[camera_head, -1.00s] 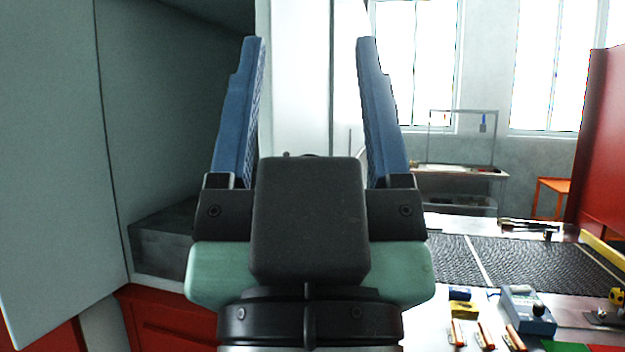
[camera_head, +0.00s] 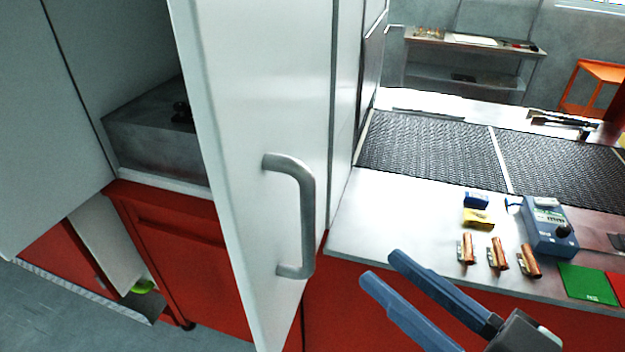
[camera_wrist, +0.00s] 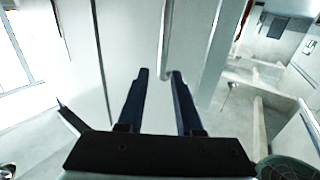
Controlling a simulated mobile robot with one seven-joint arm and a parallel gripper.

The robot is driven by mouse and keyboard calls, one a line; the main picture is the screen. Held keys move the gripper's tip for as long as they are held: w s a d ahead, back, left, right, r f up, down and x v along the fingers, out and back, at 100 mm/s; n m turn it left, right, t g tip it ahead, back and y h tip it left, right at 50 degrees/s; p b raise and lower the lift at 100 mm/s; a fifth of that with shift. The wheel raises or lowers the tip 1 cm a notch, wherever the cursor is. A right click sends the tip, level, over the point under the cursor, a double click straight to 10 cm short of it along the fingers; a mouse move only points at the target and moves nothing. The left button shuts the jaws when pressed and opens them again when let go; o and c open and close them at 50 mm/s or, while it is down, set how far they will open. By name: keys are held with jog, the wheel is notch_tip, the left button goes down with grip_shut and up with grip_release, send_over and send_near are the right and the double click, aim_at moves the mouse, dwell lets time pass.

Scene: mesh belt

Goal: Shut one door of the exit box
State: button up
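The exit box is a pale cabinet with its interior (camera_head: 125,50) open to view. One door (camera_head: 255,90) stands swung out toward me, with a grey bar handle (camera_head: 305,215) on its face. Another pale door panel (camera_head: 40,110) is open at the left. My gripper (camera_head: 378,274) is at the lower right of the handle, apart from it in the head view. Its two blue fingers are apart, with nothing between them. In the wrist view, my gripper (camera_wrist: 158,72) points at a pale door panel, and a handle (camera_wrist: 166,45) shows just beyond the fingertips.
A grey block (camera_head: 150,125) sits inside the box. Right of the door, a mesh belt (camera_head: 430,145) runs along a bench holding copper-coloured parts (camera_head: 498,253) and a blue meter (camera_head: 548,228). Red cabinets (camera_head: 190,250) stand below. Floor is clear at lower left.

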aim_at(313, 216)
jog(key=p+x, duration=0.2)
jog(key=x, duration=0.3)
jog(key=p+x, duration=0.2)
jog(key=x, duration=0.4)
jog(key=shift+a+r, duration=0.15)
jog(key=shift+a, duration=0.25)
jog(key=shift+w+a, duration=0.4)
grip_shut()
dwell(0.5)
